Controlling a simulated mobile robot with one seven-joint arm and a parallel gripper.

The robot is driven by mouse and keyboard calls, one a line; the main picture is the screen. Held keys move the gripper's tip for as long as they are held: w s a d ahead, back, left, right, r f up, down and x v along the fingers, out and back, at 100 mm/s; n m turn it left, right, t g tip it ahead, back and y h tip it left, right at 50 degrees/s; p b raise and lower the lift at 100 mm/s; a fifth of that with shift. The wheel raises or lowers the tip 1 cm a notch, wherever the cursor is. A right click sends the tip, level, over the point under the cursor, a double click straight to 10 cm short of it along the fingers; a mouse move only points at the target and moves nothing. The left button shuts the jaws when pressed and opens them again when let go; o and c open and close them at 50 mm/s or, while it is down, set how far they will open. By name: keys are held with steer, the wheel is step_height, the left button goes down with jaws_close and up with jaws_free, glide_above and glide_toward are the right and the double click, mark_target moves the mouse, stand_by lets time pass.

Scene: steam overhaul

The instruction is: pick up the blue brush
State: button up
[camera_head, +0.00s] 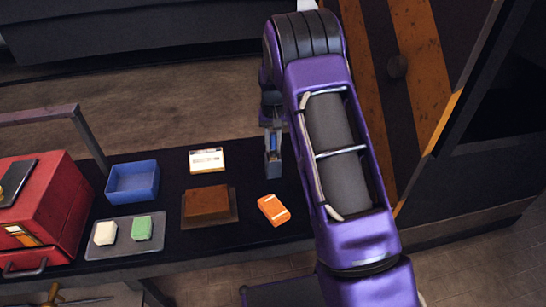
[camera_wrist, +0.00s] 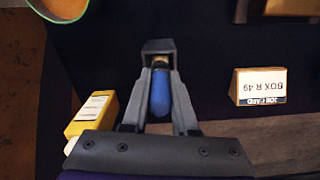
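The blue brush (camera_wrist: 160,92) stands between the two fingers of my gripper (camera_wrist: 161,72), with its blue handle toward the wrist camera and a brassy band beyond it. The fingers lie close along both its sides and look shut on it. In the camera_head view, the blue of the brush (camera_head: 273,142) shows at my gripper (camera_head: 272,152), over the back right of the dark table. A grey block (camera_wrist: 158,46) lies at the fingertips; whether it is a holder or part of the gripper is unclear. The brush's far end is hidden.
On the table (camera_head: 165,255) are a card stand (camera_head: 206,160), a brown block (camera_head: 207,201), an orange box (camera_head: 273,209), a blue bin (camera_head: 133,181) and a tray (camera_head: 125,250) with white and green blocks. A red box (camera_head: 50,205) stands left. A yellow bottle (camera_wrist: 92,115) is beside my gripper.

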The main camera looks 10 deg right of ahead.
jaws_close()
